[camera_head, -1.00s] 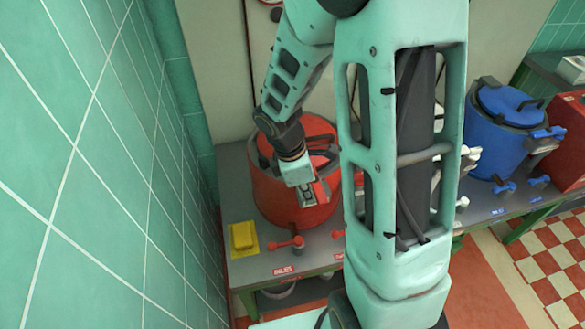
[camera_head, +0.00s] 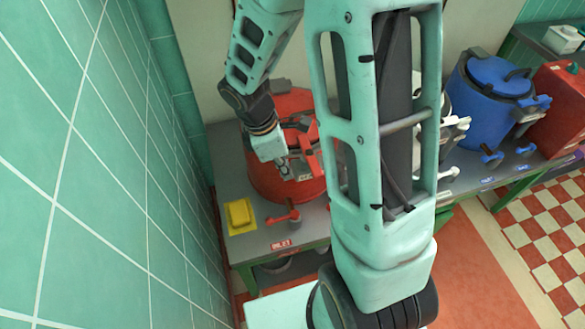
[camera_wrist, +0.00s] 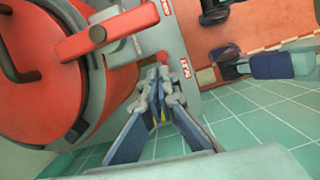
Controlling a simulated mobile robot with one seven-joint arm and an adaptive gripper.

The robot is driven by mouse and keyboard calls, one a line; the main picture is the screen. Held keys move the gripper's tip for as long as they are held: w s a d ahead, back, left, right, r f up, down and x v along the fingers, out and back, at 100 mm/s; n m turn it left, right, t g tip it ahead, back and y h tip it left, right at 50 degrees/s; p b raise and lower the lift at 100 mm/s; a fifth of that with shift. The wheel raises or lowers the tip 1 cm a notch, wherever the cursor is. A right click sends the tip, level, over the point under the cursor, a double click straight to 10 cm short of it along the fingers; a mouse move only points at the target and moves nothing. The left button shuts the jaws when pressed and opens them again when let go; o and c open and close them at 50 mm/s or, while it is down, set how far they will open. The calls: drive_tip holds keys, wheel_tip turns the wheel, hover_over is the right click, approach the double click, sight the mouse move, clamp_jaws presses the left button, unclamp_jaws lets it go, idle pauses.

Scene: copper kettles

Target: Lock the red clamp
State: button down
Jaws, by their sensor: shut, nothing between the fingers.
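The red kettle (camera_head: 262,183) stands on the grey bench at the left. A red clamp handle (camera_head: 309,158) sticks up at its near right side. In the wrist view, the handle (camera_wrist: 108,32) is a thick red bar on a pale bracket at the rim of the kettle (camera_wrist: 35,110), pointing up and right. My gripper (camera_head: 287,172) is at the kettle's front, just left of the handle. In the wrist view, my gripper (camera_wrist: 160,82) is shut and empty, with its tips below the bar and apart from it. My arm hides part of the kettle's right side.
A red valve handle (camera_head: 286,216) and a yellow block (camera_head: 240,214) are on the bench's front part. A blue kettle (camera_head: 492,105) and a red box (camera_head: 560,105) stand to the right. A green tiled wall (camera_head: 90,150) is close on the left.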

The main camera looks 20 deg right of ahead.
drive_tip(key=v, duration=0.8)
drive_tip(key=shift+r, duration=0.35)
drive_tip(key=shift+d, duration=0.15)
